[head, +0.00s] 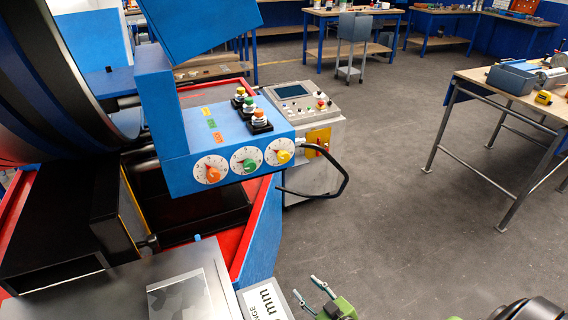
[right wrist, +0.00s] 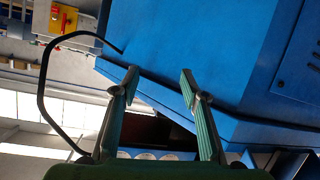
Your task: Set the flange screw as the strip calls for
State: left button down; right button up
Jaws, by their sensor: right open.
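The blue control box (head: 237,164) carries three white dials with an orange knob (head: 212,174), a green knob (head: 248,164) and a yellow knob (head: 283,156). I cannot tell which is the flange screw. My right gripper (head: 306,287) is open and empty, low in the head view, right of the strip and apart from the dials. Its open fingers also show in the right wrist view (right wrist: 158,78). My left gripper is out of view.
Push buttons (head: 248,105) stand on top of the box. A black cable (head: 345,172) loops out from its right side. A grey console (head: 305,97) stands behind. A workbench (head: 515,95) is at right, with clear floor (head: 400,220) between.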

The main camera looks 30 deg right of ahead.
jog(key=w+d+r+t, duration=0.1)
jog(key=w+r+t, duration=0.15)
jog(key=r, duration=0.55)
jog(key=w+r+t, duration=0.2)
jog(key=w+r, duration=0.2)
jog(key=r, duration=0.5)
jog(key=m+t+h, duration=0.1)
jog(key=t, duration=0.3)
send_near(285, 160)
jog(key=p+x, duration=0.2)
jog(key=x, duration=0.7)
jog(key=shift+w+r, duration=0.1)
jog(key=shift+w, duration=0.05)
jog(key=c, duration=1.1)
